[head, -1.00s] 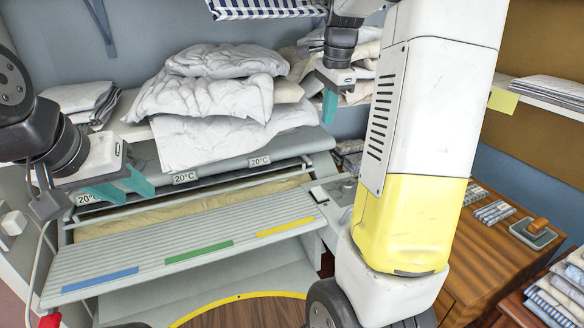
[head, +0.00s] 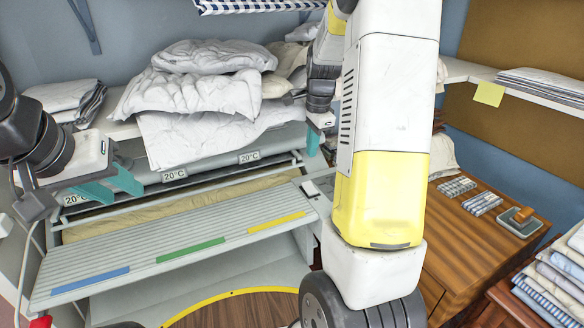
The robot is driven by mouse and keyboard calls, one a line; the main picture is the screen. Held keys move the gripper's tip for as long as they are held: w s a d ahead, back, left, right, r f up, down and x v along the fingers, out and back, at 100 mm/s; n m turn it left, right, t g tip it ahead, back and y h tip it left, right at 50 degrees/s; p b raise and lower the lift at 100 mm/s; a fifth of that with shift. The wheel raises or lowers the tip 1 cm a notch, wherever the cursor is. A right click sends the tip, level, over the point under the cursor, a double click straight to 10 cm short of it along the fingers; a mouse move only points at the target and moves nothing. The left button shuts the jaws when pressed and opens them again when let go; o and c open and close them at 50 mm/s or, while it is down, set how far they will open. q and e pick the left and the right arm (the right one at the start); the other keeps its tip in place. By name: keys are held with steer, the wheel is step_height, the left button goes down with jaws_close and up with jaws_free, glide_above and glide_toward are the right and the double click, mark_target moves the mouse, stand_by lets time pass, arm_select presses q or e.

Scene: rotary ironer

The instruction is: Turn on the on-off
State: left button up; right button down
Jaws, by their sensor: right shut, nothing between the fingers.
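The rotary ironer (head: 180,245) has a grey slatted front table and a roller behind it. At its right end is a small light panel with a dark part (head: 311,187), which may hold the on-off; I cannot make it out clearly, and my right arm covers the area beside it. My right gripper (head: 313,148), with teal fingers, is shut and empty above and behind this panel, apart from it. My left gripper (head: 112,188) is open and empty over the left end of the ironer.
White crumpled linen (head: 205,100) is piled on the shelf behind the ironer. A wooden cabinet (head: 465,235) with small striped bundles stands at the right. Folded cloths (head: 560,270) lie at the lower right. My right arm fills the middle right.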

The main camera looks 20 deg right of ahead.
mark_target(307, 184)
steer(key=f, duration=0.3)
steer(key=w+f, duration=0.1)
steer(key=f, duration=0.7)
steer(key=shift+w+a, duration=0.15)
steer(key=shift+w, duration=0.2)
steer(key=shift+f, duration=0.15)
steer(key=shift+f, duration=0.1)
steer(key=shift+w+f, duration=0.15)
steer(key=shift+f, duration=0.05)
steer(key=shift+s+r, duration=0.3)
steer(key=shift+s, duration=0.5)
steer(key=shift+r, duration=0.1)
step_height(307, 184, up, 8)
steer(key=s, duration=0.1)
steer(key=shift+d+f, duration=0.2)
steer(key=shift+f, duration=0.05)
